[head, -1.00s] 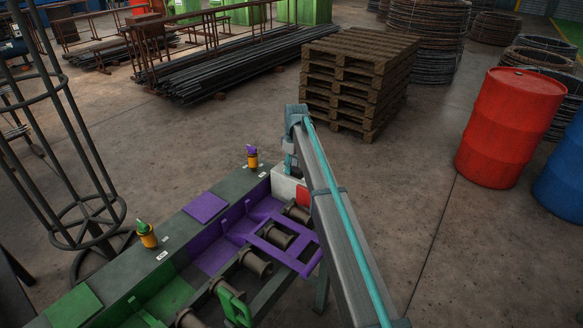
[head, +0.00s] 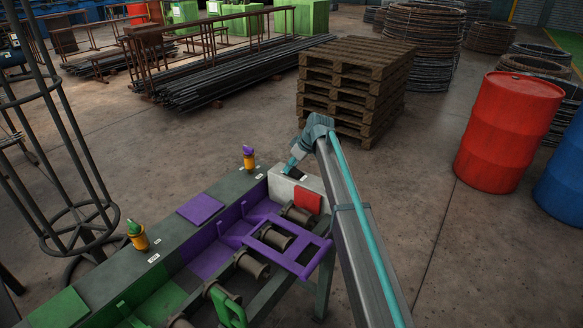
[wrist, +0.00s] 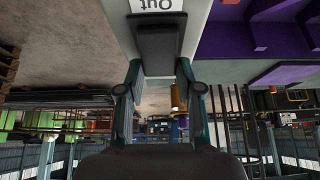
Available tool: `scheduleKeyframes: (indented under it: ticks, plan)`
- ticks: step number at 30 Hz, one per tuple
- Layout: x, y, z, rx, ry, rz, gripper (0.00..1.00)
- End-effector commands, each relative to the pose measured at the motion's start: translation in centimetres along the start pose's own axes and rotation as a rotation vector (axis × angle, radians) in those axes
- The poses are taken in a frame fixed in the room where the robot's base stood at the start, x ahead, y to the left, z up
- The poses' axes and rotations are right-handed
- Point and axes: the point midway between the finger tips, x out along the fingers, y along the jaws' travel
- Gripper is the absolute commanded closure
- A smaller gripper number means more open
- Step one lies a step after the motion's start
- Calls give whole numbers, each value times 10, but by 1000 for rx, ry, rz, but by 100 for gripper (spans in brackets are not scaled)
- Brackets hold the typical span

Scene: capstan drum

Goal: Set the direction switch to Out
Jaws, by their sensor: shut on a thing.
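The direction switch (wrist: 160,45) shows in the wrist view as a dark block beside a white label reading "Out" (wrist: 157,5). My gripper (wrist: 158,72) is shut on this block, with one finger on each side of it. In the head view my gripper (head: 291,166) reaches down to the top of the white box (head: 285,188) at the far end of the bench. The switch is small there and partly hidden by my gripper. I cannot tell how far the switch is turned or tilted.
A red panel (head: 307,201) is on the box's front. A yellow knob with purple top (head: 249,158) and one with green top (head: 138,236) stand along the bench. A purple frame (head: 290,242) lies over rollers. Stacked pallets (head: 355,85) stand behind my arm.

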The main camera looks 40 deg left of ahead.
Motion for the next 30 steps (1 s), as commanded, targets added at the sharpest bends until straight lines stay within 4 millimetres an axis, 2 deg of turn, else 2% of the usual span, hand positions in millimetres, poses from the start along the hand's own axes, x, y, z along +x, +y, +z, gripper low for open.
scheduleKeyframes:
  ticks: [6, 7, 11, 23, 26, 30]
  plan:
    - [0, 0, -1, 0, 2, 0, 100]
    - [0, 0, -1, 0, 2, 0, 62]
    - [0, 0, -1, 0, 1, 0, 40]
    - [-5, 0, 0, 0, 1, 1, 40]
    - [-15, 0, -1, 0, 2, 2, 40]
    - [-37, 0, 0, 0, 1, 1, 40]
